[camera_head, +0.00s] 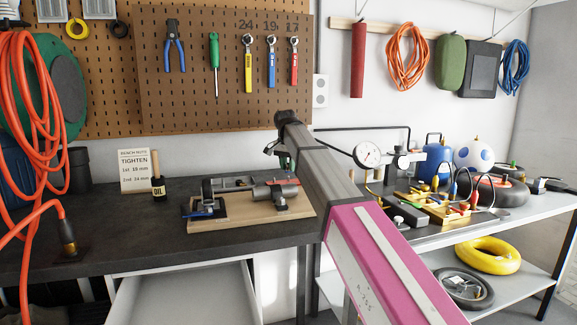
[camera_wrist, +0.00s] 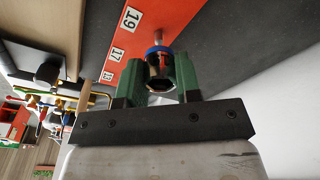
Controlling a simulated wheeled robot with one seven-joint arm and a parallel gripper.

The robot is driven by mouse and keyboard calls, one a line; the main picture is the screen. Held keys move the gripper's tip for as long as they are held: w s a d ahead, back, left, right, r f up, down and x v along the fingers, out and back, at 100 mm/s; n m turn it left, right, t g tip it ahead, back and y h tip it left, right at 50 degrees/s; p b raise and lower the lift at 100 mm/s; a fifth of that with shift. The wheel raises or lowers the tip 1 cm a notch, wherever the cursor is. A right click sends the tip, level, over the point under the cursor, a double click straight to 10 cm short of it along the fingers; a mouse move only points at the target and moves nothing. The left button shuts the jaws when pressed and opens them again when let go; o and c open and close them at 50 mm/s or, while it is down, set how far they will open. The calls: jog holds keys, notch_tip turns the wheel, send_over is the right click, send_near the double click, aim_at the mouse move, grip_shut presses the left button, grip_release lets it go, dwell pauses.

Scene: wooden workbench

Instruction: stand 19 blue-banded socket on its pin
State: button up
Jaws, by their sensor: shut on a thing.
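In the wrist view, my gripper (camera_wrist: 160,76) has its green fingers shut on the dark blue-banded socket (camera_wrist: 159,63). The blue band (camera_wrist: 157,50) is at the far end, and the dark open end faces my camera. A short metal pin (camera_wrist: 158,34) shows just beyond the band, in line with the socket. I cannot tell whether the socket touches or surrounds it. The pin is by the "19" label on the orange-red rail (camera_wrist: 118,60), which also bears "17" and a third label.
In the head view, a wooden board with a clamped tool assembly (camera_head: 262,209) lies on the dark bench (camera_head: 100,225). A dial gauge (camera_head: 367,155) and crowded parts are at right. An open drawer (camera_head: 185,295) sits below.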

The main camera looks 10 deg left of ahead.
aim_at(288, 172)
dwell(0.4)
jog(key=shift+f, duration=0.9)
jog(key=shift+f, duration=0.1)
jog(key=shift+f, duration=0.55)
jog(key=shift+f, duration=0.25)
dwell(0.5)
jog(key=o, duration=1)
jog(key=shift+r, duration=0.15)
